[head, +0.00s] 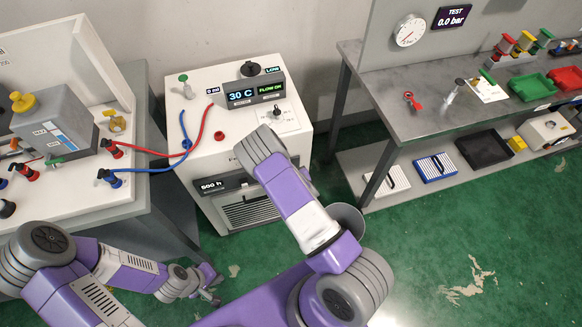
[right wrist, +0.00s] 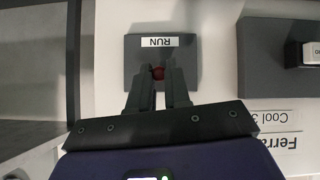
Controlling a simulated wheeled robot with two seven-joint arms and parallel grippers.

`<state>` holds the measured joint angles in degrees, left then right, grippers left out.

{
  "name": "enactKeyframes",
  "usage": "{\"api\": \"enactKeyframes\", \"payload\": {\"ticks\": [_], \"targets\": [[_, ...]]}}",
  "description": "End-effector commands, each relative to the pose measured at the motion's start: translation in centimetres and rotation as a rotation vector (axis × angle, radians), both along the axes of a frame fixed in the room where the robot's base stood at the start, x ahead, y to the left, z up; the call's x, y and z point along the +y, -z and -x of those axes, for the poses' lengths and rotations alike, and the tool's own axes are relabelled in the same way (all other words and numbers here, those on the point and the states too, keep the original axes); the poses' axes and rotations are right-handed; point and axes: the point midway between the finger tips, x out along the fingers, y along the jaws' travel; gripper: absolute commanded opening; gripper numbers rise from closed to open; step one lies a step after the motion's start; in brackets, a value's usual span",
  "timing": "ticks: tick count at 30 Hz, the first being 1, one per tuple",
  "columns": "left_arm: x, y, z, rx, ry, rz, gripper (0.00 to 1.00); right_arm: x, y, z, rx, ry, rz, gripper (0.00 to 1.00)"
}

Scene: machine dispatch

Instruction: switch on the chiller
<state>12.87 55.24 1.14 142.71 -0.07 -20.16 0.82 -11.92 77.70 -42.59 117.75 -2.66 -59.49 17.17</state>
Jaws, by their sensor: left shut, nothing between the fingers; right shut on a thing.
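The chiller (head: 218,158) is a white box in the middle of the head view, with a lit display (head: 254,89) reading 30 C, FLOW OK and LOW. In the right wrist view, a dark grey plate labelled RUN (right wrist: 162,41) is on its white face. A small red round part (right wrist: 158,73) sits on this plate. My right gripper (right wrist: 159,84) is shut on that red part; its fingers cover much of it. In the head view my right arm hides this gripper and the plate. My left gripper (head: 216,298) is shut and empty, low in front of the chiller.
Red and blue hoses (head: 172,153) run from the left bench's machine to the chiller top. A grey bucket (head: 347,218) stands on the floor behind my right arm. A metal bench (head: 440,127) with tools and trays is at right. Green floor is clear at lower right.

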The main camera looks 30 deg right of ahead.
Motion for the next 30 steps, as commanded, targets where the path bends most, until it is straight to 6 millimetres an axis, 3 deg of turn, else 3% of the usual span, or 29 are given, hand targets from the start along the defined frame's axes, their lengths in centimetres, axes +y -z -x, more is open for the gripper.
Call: {"api": "enactKeyframes", "payload": {"ticks": [9, 28, 29, 30], "targets": [[0.0, -1.9, 0.0, 0.0, 0.0, 0.0, 0.0, -0.3, -0.9, -0.4, 0.151, 0.005, -0.036, 0.0], [0.0, -2.3, 0.0, 0.0, 0.0, 0.0, 0.0, -0.2, -0.8, -0.4, 0.202, 0.004, -0.047, 0.0], [0.0, -2.3, 0.0, 0.0, 0.0, 0.0, 0.0, -0.2, -0.8, -0.4, 0.202, 0.004, -0.047, 0.19], [0.0, -2.3, 0.0, 0.0, 0.0, 0.0, 0.0, -0.2, -0.8, -0.4, 0.202, 0.004, -0.047, 0.25]]}}
